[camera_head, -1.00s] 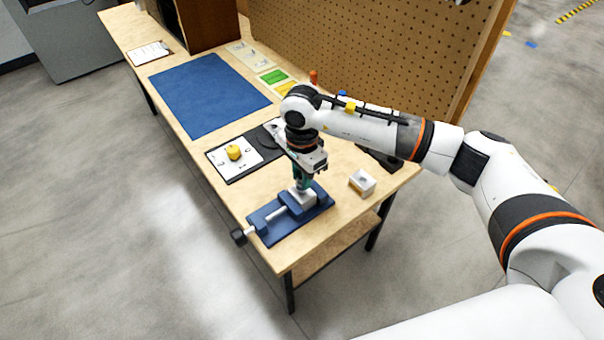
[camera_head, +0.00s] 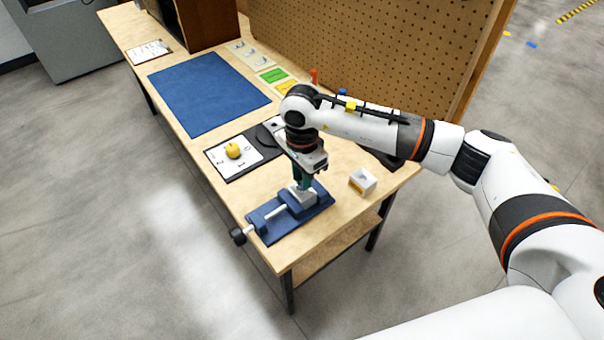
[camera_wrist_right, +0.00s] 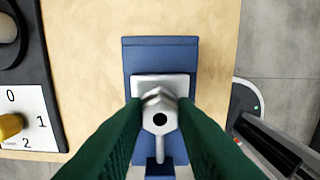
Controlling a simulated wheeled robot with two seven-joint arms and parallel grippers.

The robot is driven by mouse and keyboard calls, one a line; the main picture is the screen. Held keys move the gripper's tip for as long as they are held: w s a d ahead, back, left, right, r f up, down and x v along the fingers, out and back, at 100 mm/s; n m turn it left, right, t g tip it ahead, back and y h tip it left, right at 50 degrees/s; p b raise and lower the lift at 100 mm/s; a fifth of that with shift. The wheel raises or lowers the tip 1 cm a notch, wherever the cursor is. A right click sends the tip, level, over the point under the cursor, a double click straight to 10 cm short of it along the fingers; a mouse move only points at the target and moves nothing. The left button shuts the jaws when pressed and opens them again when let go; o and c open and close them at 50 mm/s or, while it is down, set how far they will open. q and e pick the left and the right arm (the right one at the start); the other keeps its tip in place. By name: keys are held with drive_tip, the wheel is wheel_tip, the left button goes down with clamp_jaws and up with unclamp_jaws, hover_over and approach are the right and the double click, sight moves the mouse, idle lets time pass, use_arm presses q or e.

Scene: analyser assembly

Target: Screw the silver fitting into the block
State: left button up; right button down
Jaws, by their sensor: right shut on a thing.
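My right gripper (camera_head: 301,184) points straight down over the blue vise (camera_head: 268,228) at the near end of the bench. Its green fingers are shut on the silver fitting (camera_wrist_right: 160,115), whose hex head with a dark centre hole shows between the fingertips in the wrist view. The pale grey block (camera_wrist_right: 147,84) sits in the vise directly under the fitting; it also shows in the head view (camera_head: 299,199). The fingers hide the fitting in the head view. I cannot tell how deep the fitting sits in the block. My left gripper is not in view.
A yellow knob (camera_head: 233,151) on a numbered white plate stands left of the vise. A small white box (camera_head: 362,181) stands to its right. A blue mat (camera_head: 208,92) lies farther back, and a pegboard (camera_head: 370,80) rises along the bench's far right side.

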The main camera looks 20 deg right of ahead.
drive_tip(key=shift+f+b, duration=0.5)
drive_tip(key=shift+b, duration=0.3)
idle(0.6)
drive_tip(key=m, duration=0.4)
drive_tip(key=shift+r, duration=0.1)
idle(0.4)
drive_tip(key=shift+m, duration=2)
drive_tip(key=m, duration=0.4)
